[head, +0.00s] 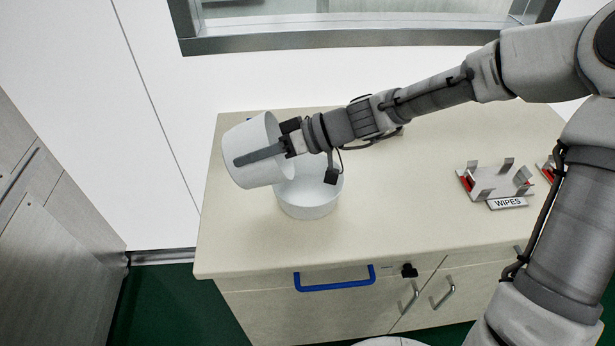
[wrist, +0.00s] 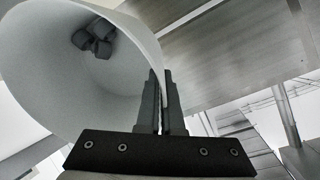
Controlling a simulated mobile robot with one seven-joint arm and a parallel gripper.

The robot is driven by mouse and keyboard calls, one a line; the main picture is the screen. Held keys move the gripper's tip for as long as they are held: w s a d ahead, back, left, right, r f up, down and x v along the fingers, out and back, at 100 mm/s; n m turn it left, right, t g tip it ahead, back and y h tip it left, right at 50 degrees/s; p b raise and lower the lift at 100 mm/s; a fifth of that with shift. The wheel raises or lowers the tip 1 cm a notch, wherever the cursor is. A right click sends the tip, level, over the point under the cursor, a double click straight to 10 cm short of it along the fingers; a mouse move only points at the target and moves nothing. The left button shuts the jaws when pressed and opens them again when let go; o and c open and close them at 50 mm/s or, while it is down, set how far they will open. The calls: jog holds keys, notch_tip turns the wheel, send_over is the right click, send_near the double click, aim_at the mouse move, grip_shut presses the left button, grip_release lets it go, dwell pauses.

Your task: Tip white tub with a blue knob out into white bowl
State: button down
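The white tub (head: 255,168) is held up by my gripper (head: 262,153), tilted well over on its side above the left part of the white bowl (head: 308,205). Its mouth faces right, toward my wrist. My gripper (wrist: 162,85) is shut on the tub's wall, with one finger along the outside. The blue knob is not clearly visible. The bowl stands upright on the counter; the tub and gripper hide part of its inside.
The pale counter (head: 430,190) is largely clear right of the bowl. A small metal holder (head: 495,182) with a WIPES label (head: 507,202) stands at the right. A blue drawer handle (head: 335,286) is on the front. A wall and window frame (head: 330,28) are behind.

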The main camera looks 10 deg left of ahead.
jog(key=shift+w+d+y, duration=0.1)
jog(key=shift+d+y, duration=0.2)
jog(key=shift+d, duration=0.1)
jog(key=shift+w+d+r+y+b, duration=0.25)
jog(key=shift+d+y+b, duration=0.15)
jog(key=shift+d+b, duration=0.15)
jog(key=shift+w+d+r+y+b, duration=0.1)
jog(key=shift+d+r+y+b, duration=0.15)
jog(key=shift+d+y+b, duration=0.3)
jog(key=shift+d+g, duration=0.25)
jog(key=shift+g, duration=0.15)
jog(key=shift+w+d+r+y+b, duration=0.15)
jog(key=shift+d+r+y+b, duration=0.2)
jog(key=shift+b, duration=0.2)
jog(key=shift+f, duration=0.1)
jog(key=shift+w+d+r+y+b, duration=0.15)
jog(key=shift+d+r+y+b, duration=0.1)
jog(key=shift+d+y+b, duration=0.35)
jog(key=shift+w+d+r+y+b, duration=0.1)
jog(key=shift+d+r+y+b, duration=0.15)
jog(key=shift+d+y+b, duration=0.35)
dwell(0.6)
jog(key=shift+w+d+r+m+y+b, duration=0.1)
jog(key=shift+w+d+m+y+b, duration=0.05)
jog(key=shift+d+y+b, duration=0.3)
jog(key=shift+w+d+r+m+y+b, duration=0.1)
jog(key=shift+d+m+y+b, duration=0.05)
jog(key=shift+d+y+b, duration=0.3)
dwell(0.5)
